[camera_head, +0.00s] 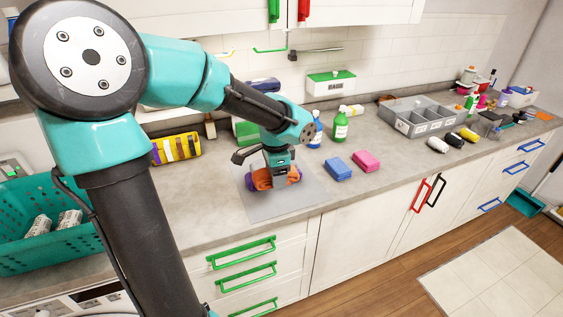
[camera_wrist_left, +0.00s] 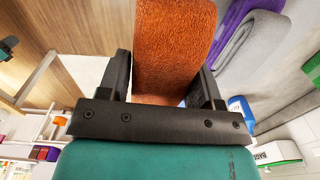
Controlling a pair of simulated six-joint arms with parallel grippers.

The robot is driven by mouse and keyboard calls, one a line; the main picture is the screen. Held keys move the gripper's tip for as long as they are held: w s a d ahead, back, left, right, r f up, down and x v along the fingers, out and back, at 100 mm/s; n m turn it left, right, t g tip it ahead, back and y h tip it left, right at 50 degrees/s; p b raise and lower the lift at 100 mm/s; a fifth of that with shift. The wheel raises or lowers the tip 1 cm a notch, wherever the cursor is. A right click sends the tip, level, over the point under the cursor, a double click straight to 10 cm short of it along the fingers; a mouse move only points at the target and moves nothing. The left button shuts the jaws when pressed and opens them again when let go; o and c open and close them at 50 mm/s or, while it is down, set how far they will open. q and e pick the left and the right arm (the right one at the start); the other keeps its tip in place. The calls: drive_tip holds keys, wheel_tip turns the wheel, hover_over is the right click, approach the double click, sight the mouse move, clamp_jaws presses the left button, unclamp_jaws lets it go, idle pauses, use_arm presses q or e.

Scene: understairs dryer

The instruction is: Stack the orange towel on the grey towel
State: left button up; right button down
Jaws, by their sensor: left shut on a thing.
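The orange towel (camera_head: 262,179) is gripped by my left gripper (camera_head: 280,177), low over the light grey mat on the counter. In the left wrist view the orange towel (camera_wrist_left: 174,50) stands between the two fingers of my left gripper (camera_wrist_left: 163,88). The folded grey towel (camera_wrist_left: 254,45) lies beside it there, against a purple towel (camera_wrist_left: 236,20). In the head view a bit of purple (camera_head: 249,184) shows at the orange towel's left edge; I cannot make out the grey towel there. Whether the orange towel touches the towels is unclear. My right gripper is not in view.
The grey mat (camera_head: 285,203) reaches the counter's front edge. Blue (camera_head: 338,169) and pink (camera_head: 366,161) blocks lie right of it, with a green bottle (camera_head: 341,124) behind. A grey divided tray (camera_head: 421,117) stands further right. A teal basket (camera_head: 40,242) is at left.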

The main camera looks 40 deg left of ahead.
use_arm(q)
drive_tip(key=shift+a, duration=0.1)
drive_tip(key=w+a, duration=0.3)
drive_tip(key=a, duration=0.1)
drive_tip(key=w+a+f, duration=0.1)
drive_tip(key=w+a, duration=0.6)
drive_tip(key=shift+w+a+f, duration=0.3)
drive_tip(key=shift+a, duration=0.1)
drive_tip(key=shift+f, duration=1.75)
drive_tip(key=shift+f, duration=0.1)
drive_tip(key=o, duration=0.9)
drive_tip(key=shift+o, duration=0.2)
wheel_tip(320, 180, up, 12)
